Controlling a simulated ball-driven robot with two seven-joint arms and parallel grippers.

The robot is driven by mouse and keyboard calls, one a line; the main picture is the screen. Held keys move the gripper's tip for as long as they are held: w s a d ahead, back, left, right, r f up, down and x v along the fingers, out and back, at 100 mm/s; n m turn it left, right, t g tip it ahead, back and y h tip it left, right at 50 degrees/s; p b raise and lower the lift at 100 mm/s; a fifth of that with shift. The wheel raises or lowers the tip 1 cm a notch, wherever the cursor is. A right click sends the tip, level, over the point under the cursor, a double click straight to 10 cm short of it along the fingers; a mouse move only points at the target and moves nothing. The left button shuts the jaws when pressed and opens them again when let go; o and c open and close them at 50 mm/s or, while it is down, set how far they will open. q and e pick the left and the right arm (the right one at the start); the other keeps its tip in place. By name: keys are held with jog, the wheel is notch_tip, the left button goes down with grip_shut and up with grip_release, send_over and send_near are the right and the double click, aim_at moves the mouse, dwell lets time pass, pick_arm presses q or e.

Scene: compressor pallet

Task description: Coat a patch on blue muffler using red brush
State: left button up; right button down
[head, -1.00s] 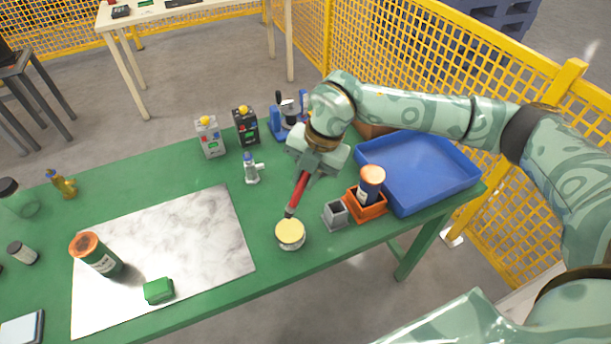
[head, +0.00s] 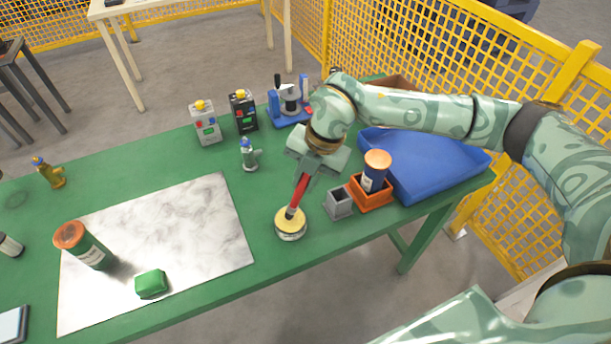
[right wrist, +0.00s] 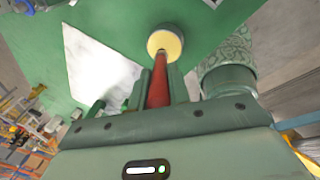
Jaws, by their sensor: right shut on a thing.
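My right gripper (head: 306,174) is shut on the red brush (head: 300,190), which points down and tilts slightly. The brush's dark lower end is at the yellow top of a round pot (head: 291,232); I cannot tell how deep it goes. In the right wrist view the red handle (right wrist: 158,82) runs between the fingers to the pale yellow pot top (right wrist: 165,41). No piece is plainly a blue muffler. A blue fixture holding a grey cylinder (head: 289,100) stands behind, and a small grey fitting with a blue top (head: 249,157) stands left of the gripper. My left gripper is out of view.
Right of the pot are a grey cup (head: 338,204), an orange holder (head: 371,196) with an orange-capped bottle (head: 376,168), and a blue tray (head: 440,180). A white marble slab (head: 160,225) lies left, bearing a green block (head: 151,284). Two small canisters (head: 205,124) stand behind.

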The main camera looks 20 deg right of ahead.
jog(key=shift+f, duration=0.5)
dwell(0.7)
jog(key=shift+s+f, duration=0.1)
dwell(1.2)
notch_tip(320, 180, up, 7)
jog(key=p, duration=0.6)
dwell(0.7)
